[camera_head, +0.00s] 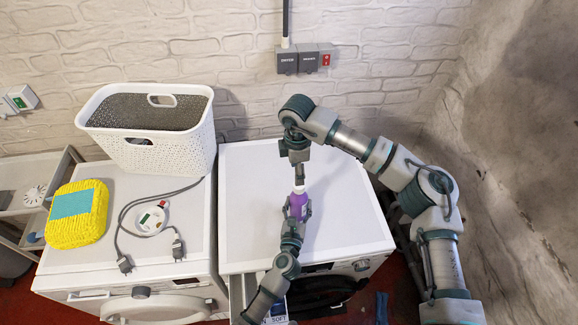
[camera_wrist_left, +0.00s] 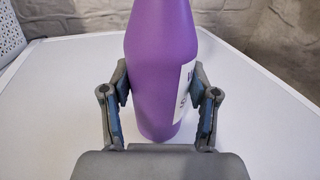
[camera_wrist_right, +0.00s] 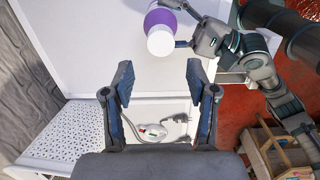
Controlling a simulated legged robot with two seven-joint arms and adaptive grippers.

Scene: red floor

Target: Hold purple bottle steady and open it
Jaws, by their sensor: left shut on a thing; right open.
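The purple bottle (camera_head: 299,203) stands upright on the white top of the right machine. Its white cap (camera_wrist_right: 161,41) shows in the right wrist view, with the purple body (camera_wrist_right: 165,17) behind it. My left gripper (camera_head: 297,213) is shut on the bottle's body from the front. In the left wrist view the fingers press both sides of the bottle (camera_wrist_left: 162,60), and a white label shows at its right. My right gripper (camera_head: 299,178) points down above the bottle. In the right wrist view its fingers (camera_wrist_right: 159,85) are open and empty, with the cap ahead between and beyond the tips.
A white perforated basket (camera_head: 158,150), cables with a round white device (camera_head: 150,220) and a yellow woven box (camera_head: 77,214) sit on the left machine. The right machine's top (camera_head: 250,200) is otherwise clear. A brick wall with sockets (camera_head: 298,62) stands behind.

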